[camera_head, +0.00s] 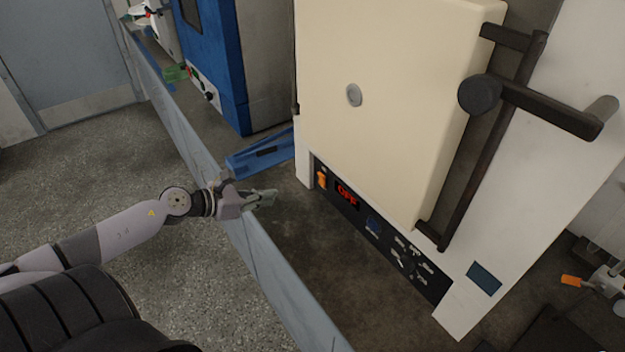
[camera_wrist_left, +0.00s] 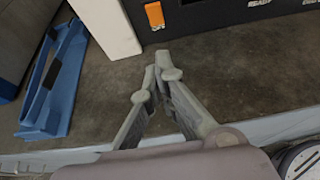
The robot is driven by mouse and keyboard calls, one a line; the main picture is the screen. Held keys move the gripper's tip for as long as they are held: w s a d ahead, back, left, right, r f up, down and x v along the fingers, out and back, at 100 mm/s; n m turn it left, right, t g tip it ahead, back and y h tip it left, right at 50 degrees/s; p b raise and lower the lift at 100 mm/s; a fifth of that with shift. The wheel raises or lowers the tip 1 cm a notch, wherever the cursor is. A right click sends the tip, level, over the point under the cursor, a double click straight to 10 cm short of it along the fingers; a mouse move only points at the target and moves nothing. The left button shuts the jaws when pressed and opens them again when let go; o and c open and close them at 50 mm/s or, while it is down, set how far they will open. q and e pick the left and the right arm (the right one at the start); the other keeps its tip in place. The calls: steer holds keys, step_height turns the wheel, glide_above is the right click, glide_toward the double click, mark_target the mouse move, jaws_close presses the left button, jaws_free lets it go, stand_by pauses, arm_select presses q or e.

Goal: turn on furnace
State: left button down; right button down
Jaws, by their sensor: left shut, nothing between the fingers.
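The furnace (camera_head: 395,90) is a large cream and white box with a dark handle frame at its right. Its black control panel (camera_head: 377,232) runs along the lower front. An orange switch (camera_head: 322,179) sits at the panel's left end, beside a red display (camera_head: 347,194) reading "OFF". The orange switch also shows at the top of the left wrist view (camera_wrist_left: 154,15), with a label below it. My left gripper (camera_head: 274,196) is shut and empty, over the bench edge, left of the panel and apart from the switch. Its fingertips (camera_wrist_left: 150,76) point toward the panel. My right gripper is not in view.
A blue tray-like part (camera_head: 260,157) lies on the bench left of the furnace. A blue machine (camera_head: 225,65) stands behind it. The brown bench top (camera_head: 300,240) before the panel is clear. An orange-handled item (camera_head: 572,281) is at the far right.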

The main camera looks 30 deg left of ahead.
mark_target(321, 182)
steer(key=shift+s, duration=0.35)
